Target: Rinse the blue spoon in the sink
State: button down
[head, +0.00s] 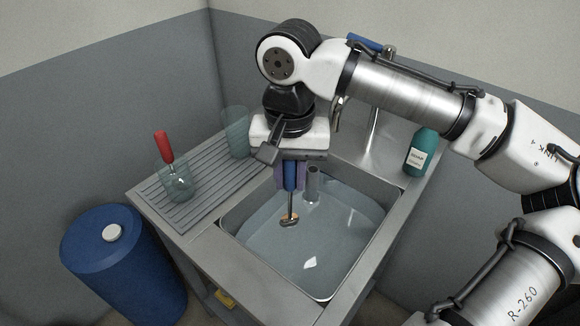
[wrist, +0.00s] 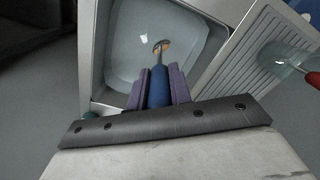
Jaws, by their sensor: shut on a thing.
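My gripper (head: 290,184), with purple finger pads, is shut on the blue handle of the spoon (head: 290,176) and points down over the sink. The spoon hangs upright with its brownish bowl (head: 289,220) lowest. In the wrist view the blue handle (wrist: 158,88) sits between the fingers (wrist: 159,86), with the bowl beyond them. The sink basin (head: 232,222) holds clear water (head: 335,235). The bowl is over the water area, at or close to the surface; I cannot tell how deep.
A glass (head: 178,186) holding a red-handled utensil (head: 164,147) and a tall clear glass (head: 236,131) stand on the ribbed drainboard (head: 200,207). A grey standpipe (head: 313,183) rises in the basin beside the spoon. A teal soap bottle (head: 420,152) stands right. A blue barrel (head: 125,265) stands left.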

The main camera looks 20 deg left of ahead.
aim_at(290, 217)
jog(key=shift+f+b, duration=3.5)
jog(key=shift+f, duration=3.15)
jog(key=shift+r, duration=0.2)
